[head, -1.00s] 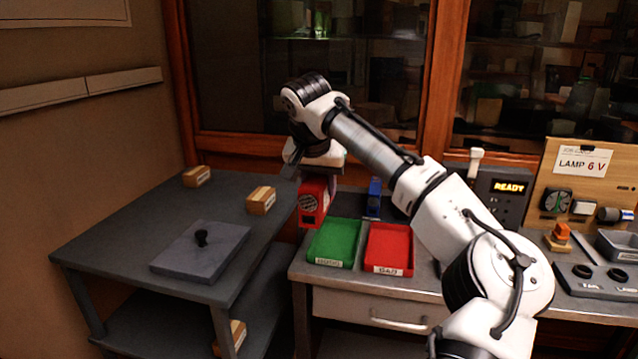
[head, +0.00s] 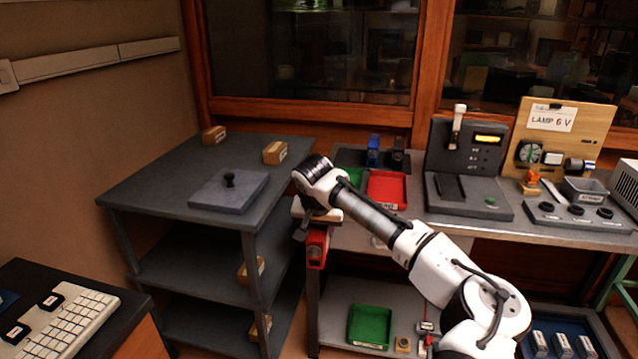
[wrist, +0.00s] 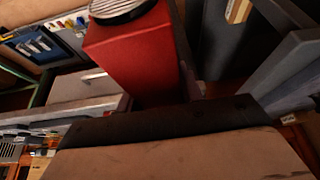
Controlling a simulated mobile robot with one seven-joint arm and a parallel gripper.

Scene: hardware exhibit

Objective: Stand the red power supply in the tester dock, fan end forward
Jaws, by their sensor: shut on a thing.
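The red power supply (head: 317,248) is held by my gripper (head: 316,226), which is shut on it from above. It hangs at the bench's front left corner, beside the dark shelf unit. In the wrist view the red power supply (wrist: 145,60) shows a smooth red side and a round fan grille at the top of the picture. The tester dock (head: 466,190) is the grey unit on the bench to the right, with a dark recess in its base, a lit display and a white-topped lever. The dock recess looks empty. The fingertips are mostly hidden by my wrist.
The red tray (head: 388,190) and a partly hidden green tray (head: 354,177) lie on the bench left of the dock. A blue unit (head: 373,150) stands behind them. The lamp board (head: 560,130) is to the right. The shelf unit (head: 205,165) stands close left.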

